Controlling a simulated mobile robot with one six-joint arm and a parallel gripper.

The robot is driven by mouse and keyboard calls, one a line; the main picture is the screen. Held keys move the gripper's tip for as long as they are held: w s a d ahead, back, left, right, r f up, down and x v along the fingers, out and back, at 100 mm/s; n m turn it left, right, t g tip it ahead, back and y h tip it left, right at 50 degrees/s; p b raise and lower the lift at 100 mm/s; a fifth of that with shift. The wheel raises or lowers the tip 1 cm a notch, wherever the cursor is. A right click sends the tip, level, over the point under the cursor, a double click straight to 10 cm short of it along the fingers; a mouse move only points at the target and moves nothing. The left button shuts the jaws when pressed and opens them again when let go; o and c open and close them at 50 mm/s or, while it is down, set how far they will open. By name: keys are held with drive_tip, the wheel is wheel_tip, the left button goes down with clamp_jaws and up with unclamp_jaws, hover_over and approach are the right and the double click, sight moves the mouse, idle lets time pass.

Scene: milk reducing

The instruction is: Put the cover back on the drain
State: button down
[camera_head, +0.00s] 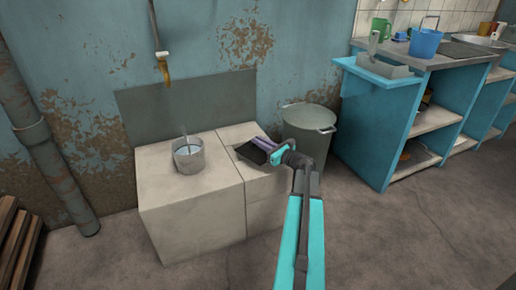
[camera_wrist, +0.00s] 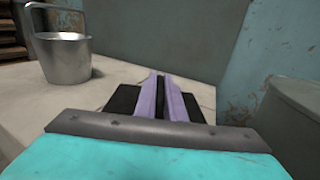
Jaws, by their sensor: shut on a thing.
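My gripper (camera_head: 259,143) is over the right part of the pale stone block, at its top surface. Its purple fingers (camera_wrist: 161,80) are shut on a flat dark plate, which looks like the drain cover (camera_head: 249,154). In the wrist view the dark cover (camera_wrist: 122,100) shows on both sides of the fingers, and its middle is hidden behind them. The cover is close to the block top; I cannot tell if it touches. The drain opening cannot be made out, and may be hidden under the cover or gripper.
A metal bucket (camera_head: 188,157) stands on the block (camera_head: 190,215) left of my gripper, under a tap pipe (camera_head: 162,65). A grey bin (camera_head: 309,130) stands just right of the block. A blue counter (camera_head: 385,120) is farther right. Floor in front is clear.

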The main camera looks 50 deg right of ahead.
sight(254, 145)
drive_tip(key=shift+w+d, duration=0.1)
drive_tip(key=shift+w, duration=0.3)
drive_tip(key=shift+w+f+b, duration=0.3)
drive_tip(key=shift+b, duration=0.05)
drive_tip(key=shift+s+f+b, duration=0.1)
drive_tip(key=shift+f+b, duration=0.65)
drive_tip(key=shift+f, duration=0.75)
drive_tip(key=shift+f, duration=0.1)
drive_tip(key=c, duration=1.8)
unclamp_jaws()
drive_tip(key=shift+c, duration=0.2)
drive_tip(key=shift+s+r, duration=0.1)
drive_tip(key=shift+r, duration=0.1)
drive_tip(key=s+p, duration=0.3)
drive_tip(key=s, duration=0.9)
drive_tip(key=shift+f, duration=0.1)
